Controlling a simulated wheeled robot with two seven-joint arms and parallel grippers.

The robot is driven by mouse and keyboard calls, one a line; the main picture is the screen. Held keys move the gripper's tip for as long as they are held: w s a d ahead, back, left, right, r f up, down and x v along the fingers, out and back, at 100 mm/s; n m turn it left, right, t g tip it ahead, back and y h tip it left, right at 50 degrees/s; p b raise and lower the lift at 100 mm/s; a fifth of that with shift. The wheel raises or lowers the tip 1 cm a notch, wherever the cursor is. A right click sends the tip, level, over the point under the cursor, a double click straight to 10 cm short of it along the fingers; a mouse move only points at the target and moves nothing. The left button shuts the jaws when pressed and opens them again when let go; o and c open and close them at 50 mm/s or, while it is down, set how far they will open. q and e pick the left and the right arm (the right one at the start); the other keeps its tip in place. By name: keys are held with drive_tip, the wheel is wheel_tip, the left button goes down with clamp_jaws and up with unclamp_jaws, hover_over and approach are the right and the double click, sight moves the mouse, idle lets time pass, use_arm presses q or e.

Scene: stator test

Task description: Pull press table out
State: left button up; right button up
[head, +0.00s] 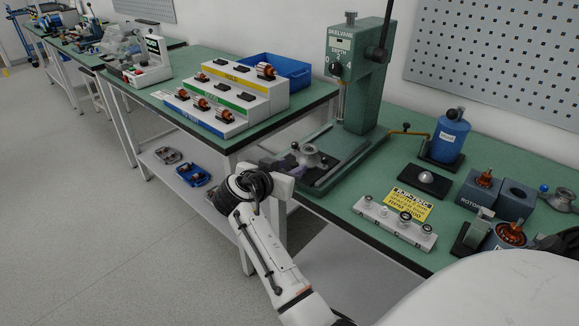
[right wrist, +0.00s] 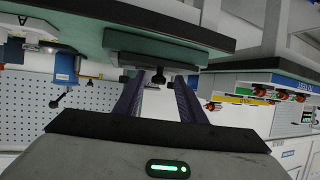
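The green press (head: 355,85) stands on the bench with its lever at the upper right. Its low press table (head: 318,177) has a dark bed and a round metal fixture (head: 309,156) on top. My right gripper (head: 284,163) is at the table's front left, just off the bench edge. In the right wrist view its two fingers (right wrist: 160,80) are apart, with a small dark knob (right wrist: 158,77) between the tips under the table's green front (right wrist: 150,48). A gap shows beside the knob; contact is not clear. My left gripper is not in view.
A stepped rack of rotors (head: 232,88) and a blue bin (head: 275,70) stand left of the press. A white holder strip (head: 395,221), a yellow sign (head: 405,203) and a blue bottle (head: 450,137) are to the right. Open floor lies at the left.

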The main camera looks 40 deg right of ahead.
drive_tip(key=shift+d, duration=0.1)
wheel_tip(320, 180, up, 10)
idle(0.5)
idle(0.4)
